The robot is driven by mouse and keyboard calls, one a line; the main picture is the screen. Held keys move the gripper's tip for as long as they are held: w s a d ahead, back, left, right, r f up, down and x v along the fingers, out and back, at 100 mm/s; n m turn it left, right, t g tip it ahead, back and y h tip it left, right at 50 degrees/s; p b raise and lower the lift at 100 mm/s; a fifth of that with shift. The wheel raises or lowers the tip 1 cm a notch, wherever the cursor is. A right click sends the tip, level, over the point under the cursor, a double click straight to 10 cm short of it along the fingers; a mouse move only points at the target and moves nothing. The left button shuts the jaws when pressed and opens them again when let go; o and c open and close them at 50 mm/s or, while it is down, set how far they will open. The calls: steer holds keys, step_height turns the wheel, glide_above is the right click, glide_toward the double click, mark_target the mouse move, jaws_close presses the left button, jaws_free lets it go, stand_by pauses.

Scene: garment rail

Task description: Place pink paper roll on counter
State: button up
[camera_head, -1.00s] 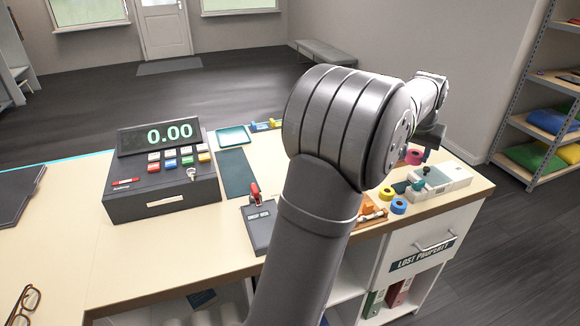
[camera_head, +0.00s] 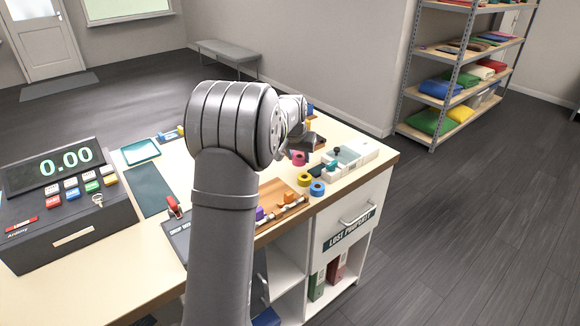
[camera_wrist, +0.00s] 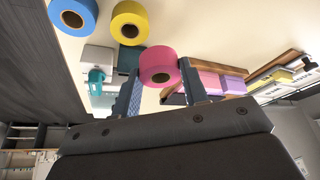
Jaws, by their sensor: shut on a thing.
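The pink paper roll (camera_wrist: 158,66) sits between the two fingers of my gripper (camera_wrist: 160,72) in the wrist view, its round end with the dark core facing the camera. My gripper is shut on it. In the head view the pink roll (camera_head: 298,159) shows just right of my arm, over the right end of the pale counter (camera_head: 352,132). I cannot tell whether it touches the counter top. My forearm hides part of the gripper there.
A yellow roll (camera_head: 305,179) and a blue roll (camera_head: 317,187) stand close by, nearer the front edge. A white box (camera_head: 350,158) lies to the right. A wooden tray (camera_head: 279,197) with small items is in front. The cash register (camera_head: 68,200) stands at left.

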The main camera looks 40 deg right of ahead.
mark_target(294, 173)
steer(key=shift+w+a+f, duration=0.15)
steer(key=shift+w+f, duration=0.3)
steer(key=shift+w, duration=0.2)
steer(key=shift+w+a+f, duration=0.15)
steer(key=shift+w+f, duration=0.25)
steer(key=shift+w, duration=0.2)
steer(key=shift+f, duration=1.9)
steer(key=shift+f, duration=0.15)
steer(key=o, duration=0.7)
steer(key=v, duration=1.2)
steer(key=shift+w, duration=0.1)
